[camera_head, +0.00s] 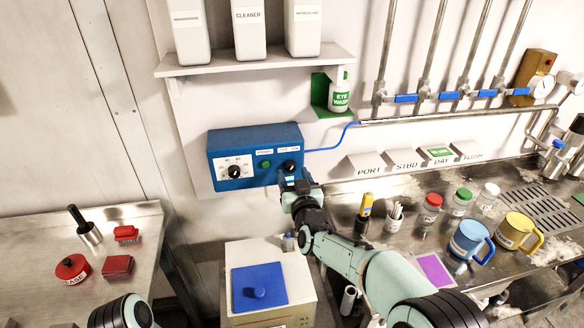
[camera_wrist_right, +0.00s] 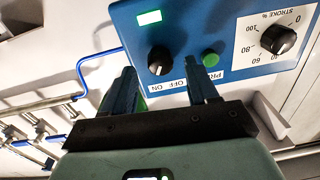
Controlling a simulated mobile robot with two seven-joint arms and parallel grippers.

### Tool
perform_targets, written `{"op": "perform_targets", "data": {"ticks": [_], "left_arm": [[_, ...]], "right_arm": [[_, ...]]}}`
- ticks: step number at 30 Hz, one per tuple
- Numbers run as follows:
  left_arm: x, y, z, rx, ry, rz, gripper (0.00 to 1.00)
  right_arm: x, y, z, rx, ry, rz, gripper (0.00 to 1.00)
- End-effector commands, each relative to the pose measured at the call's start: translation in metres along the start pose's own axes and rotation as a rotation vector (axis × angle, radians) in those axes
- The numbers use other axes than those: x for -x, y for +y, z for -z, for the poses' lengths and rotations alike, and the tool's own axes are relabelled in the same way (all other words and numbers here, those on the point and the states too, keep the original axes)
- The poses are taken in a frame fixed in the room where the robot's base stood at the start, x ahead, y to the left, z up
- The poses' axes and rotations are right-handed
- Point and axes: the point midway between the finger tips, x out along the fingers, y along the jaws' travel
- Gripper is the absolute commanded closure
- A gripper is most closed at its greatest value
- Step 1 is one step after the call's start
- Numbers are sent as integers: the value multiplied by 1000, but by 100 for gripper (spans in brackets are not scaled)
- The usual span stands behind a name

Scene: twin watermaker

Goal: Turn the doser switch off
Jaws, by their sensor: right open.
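The doser is a blue box (camera_head: 256,157) on the wall in the head view, and it fills the top of the wrist view (camera_wrist_right: 190,25). Its black OFF/ON switch knob (camera_head: 289,166) is at the right of its front; it also shows in the wrist view (camera_wrist_right: 159,60), where the picture is upside down. A small white mark shows on the knob; I cannot tell surely which label it points to. A green lamp display (camera_wrist_right: 149,17) is lit. My right gripper (camera_head: 291,181) is open, its fingers (camera_wrist_right: 160,85) apart on either side of the knob, not visibly touching it. My left gripper is out of view.
Beside the switch are a green prime button (camera_head: 265,164) and a stroke dial (camera_head: 235,172). A blue hose (camera_head: 335,142) leaves the box on the right. Below stands a cream tank with a blue lid (camera_head: 258,287). A shelf (camera_head: 255,62) with bottles hangs above.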

Motion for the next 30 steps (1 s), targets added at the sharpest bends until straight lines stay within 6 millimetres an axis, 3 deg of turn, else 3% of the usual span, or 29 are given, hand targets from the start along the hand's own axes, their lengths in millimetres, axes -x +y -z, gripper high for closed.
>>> {"op": "perform_targets", "data": {"ticks": [6, 15, 20, 21, 30], "left_arm": [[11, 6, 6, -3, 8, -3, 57], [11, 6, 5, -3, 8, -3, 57], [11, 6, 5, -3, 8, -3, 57], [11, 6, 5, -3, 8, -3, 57], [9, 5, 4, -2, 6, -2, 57]], "right_arm": [[-19, 0, 1, 0, -1, 0, 41], [-20, 0, -1, -1, -2, 0, 41], [-20, 0, -1, 0, -1, 0, 94], [-20, 0, -1, 0, -1, 0, 98], [-20, 0, -1, 29, -2, 0, 97]]}}
